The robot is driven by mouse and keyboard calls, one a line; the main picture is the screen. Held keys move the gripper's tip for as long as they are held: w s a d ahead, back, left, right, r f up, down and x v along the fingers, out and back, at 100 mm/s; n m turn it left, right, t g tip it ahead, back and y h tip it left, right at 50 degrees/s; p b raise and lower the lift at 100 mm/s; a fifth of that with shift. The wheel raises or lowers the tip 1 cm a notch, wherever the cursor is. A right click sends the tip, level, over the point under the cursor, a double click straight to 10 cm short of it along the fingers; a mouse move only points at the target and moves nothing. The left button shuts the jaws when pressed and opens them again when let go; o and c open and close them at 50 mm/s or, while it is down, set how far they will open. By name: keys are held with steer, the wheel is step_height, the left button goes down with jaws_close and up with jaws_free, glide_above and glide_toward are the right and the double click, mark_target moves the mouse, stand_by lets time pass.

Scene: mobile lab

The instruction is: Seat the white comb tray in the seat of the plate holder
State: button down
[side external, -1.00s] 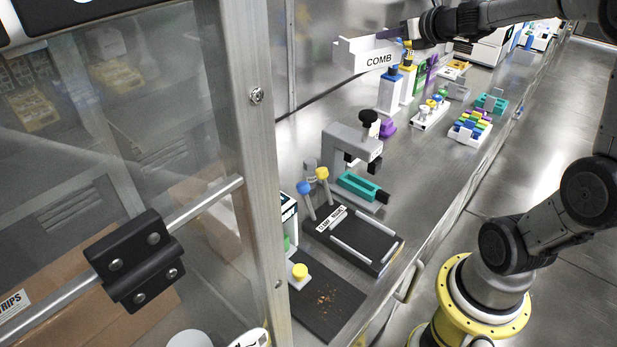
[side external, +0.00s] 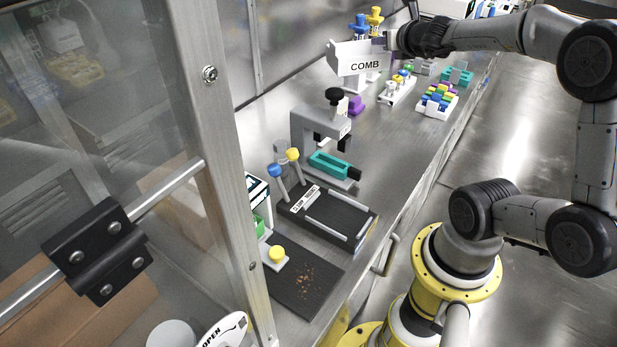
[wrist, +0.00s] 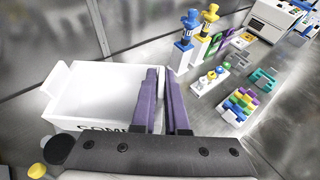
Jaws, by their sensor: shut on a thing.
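The white comb tray (side external: 356,58) is an open box with COMB on its side. It is held in the air above the back of the bench, near level in the side view. My gripper (side external: 389,41) is shut on its right end. In the wrist view the tray (wrist: 75,88) fills the left, empty inside, and the purple fingers of my gripper (wrist: 163,76) are close together at its right side. A black holder with silver rails and a white label (side external: 338,216) lies on the bench, well below and in front of the tray. I cannot read its label surely.
A grey microscope-like stand (side external: 318,128) with a teal tray (side external: 330,163) stands between the tray and the railed holder. Blue- and yellow-topped posts (side external: 360,22) and colored block racks (side external: 436,100) are behind. A dark mat (side external: 300,280) and a metal-framed glass panel (side external: 205,130) are nearer.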

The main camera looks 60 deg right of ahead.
steer(key=shift+w+a+r+n+t+y, duration=1.5)
steer(key=shift+w+a+r+n+y, duration=1.3)
steer(key=shift+r, duration=1)
steer(key=w+a+f+n+y, duration=0.1)
steer(key=a+f+n+y, duration=0.3)
steer(key=a, duration=0.4)
steer(key=w+a+f+n+y, duration=0.1)
steer(key=a+f+n+y, duration=0.15)
steer(key=a+f, duration=0.4)
steer(key=n+g+y, duration=0.4)
steer(key=n+y, duration=0.1)
steer(key=y, duration=0.1)
glide_above(321, 191)
step_height(321, 191, down, 15)
steer(key=shift+m, duration=0.25)
steer(key=shift+f, duration=2.35)
steer(key=shift+f, duration=0.2)
